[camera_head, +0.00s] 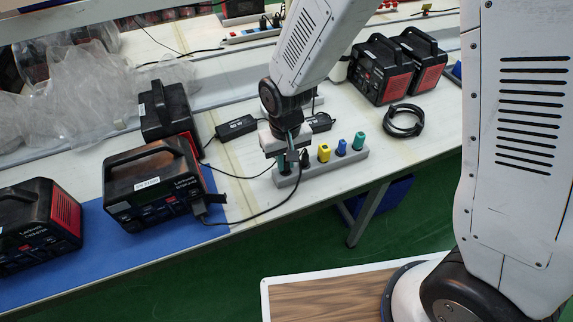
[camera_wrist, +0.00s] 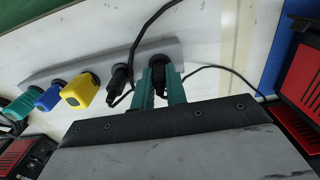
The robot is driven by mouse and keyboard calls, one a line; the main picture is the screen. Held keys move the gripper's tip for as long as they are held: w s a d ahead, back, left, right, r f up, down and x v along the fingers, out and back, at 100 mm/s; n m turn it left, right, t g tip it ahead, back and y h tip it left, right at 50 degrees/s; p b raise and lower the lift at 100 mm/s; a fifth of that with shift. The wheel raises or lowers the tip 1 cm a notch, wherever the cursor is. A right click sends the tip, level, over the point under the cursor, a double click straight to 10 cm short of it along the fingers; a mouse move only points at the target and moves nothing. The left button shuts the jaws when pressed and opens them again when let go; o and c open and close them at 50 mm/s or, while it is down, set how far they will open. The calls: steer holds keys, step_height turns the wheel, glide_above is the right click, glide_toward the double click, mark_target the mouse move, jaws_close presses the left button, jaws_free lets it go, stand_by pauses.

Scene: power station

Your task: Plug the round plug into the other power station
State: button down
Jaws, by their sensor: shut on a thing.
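My gripper (camera_head: 288,161) is low over the left end of a grey socket strip (camera_head: 320,172). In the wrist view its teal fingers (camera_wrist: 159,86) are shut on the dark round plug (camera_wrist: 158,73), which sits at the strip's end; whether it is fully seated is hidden. A front power station (camera_head: 152,186), black and red, stands on the blue mat with a black plug (camera_head: 199,208) in its front. Another power station (camera_head: 36,222) stands to its left, and a third (camera_head: 168,112) behind it. A cable runs from the front station's plug toward the strip.
Beside my gripper, the strip holds a black plug (camera_wrist: 119,80), a yellow plug (camera_head: 323,152), a blue plug (camera_head: 341,147) and a green plug (camera_head: 360,141). Black adapters (camera_head: 236,127), a coiled cable (camera_head: 404,121) and two more stations (camera_head: 382,70) lie around. Plastic wrap (camera_head: 75,85) covers the back left.

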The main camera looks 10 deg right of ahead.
steer(key=shift+r, duration=2.9)
steer(key=shift+s+d, duration=0.1)
